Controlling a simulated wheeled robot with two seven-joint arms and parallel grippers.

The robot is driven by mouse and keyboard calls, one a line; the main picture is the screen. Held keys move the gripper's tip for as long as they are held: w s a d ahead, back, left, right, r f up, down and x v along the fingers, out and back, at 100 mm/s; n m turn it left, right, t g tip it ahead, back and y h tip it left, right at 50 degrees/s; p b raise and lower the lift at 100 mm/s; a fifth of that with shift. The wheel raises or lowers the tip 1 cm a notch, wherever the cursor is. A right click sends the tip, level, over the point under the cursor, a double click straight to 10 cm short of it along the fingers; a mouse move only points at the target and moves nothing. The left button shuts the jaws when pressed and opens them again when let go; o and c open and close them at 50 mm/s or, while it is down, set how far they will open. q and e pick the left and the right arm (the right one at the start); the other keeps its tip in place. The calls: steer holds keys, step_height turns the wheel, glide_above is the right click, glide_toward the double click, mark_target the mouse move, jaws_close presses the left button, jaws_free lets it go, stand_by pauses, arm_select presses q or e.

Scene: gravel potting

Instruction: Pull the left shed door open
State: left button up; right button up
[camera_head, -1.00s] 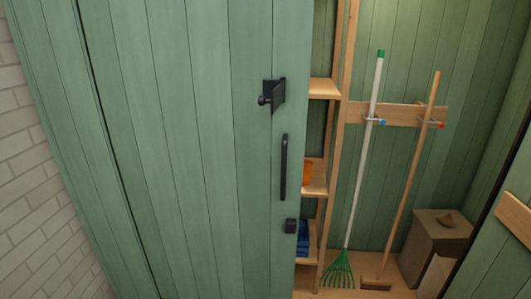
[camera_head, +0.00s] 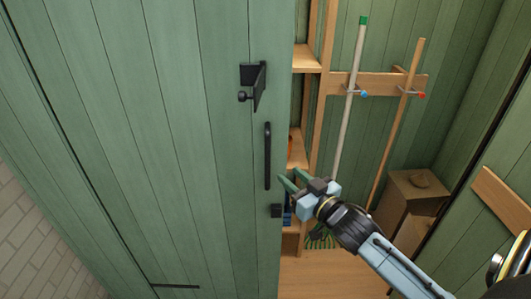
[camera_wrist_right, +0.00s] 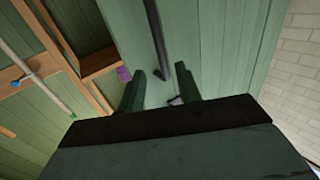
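The left shed door (camera_head: 150,130) is a green plank panel filling the left half of the head view. Its black vertical bar handle (camera_head: 267,156) is near the door's right edge. My right gripper (camera_head: 290,180) is open and empty, just right of the handle's lower end in the head view. In the right wrist view the handle (camera_wrist_right: 157,40) runs down toward the gap between the two spread green fingers (camera_wrist_right: 160,88). I cannot tell how much depth lies between fingertips and handle. My left gripper is not in view.
Inside are wooden shelves (camera_head: 306,60), a rake (camera_head: 350,100), a broom (camera_head: 398,120) and a brown box (camera_head: 408,195). Another green door (camera_head: 500,160) stands at right.

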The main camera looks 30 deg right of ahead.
mark_target(269, 157)
steer(key=w, duration=0.7)
steer(key=w+p, duration=0.1)
steer(key=w, duration=0.3)
steer(key=shift+w+a, duration=0.15)
steer(key=shift+a, duration=0.1)
steer(key=shift+c, duration=0.4)
jaws_close()
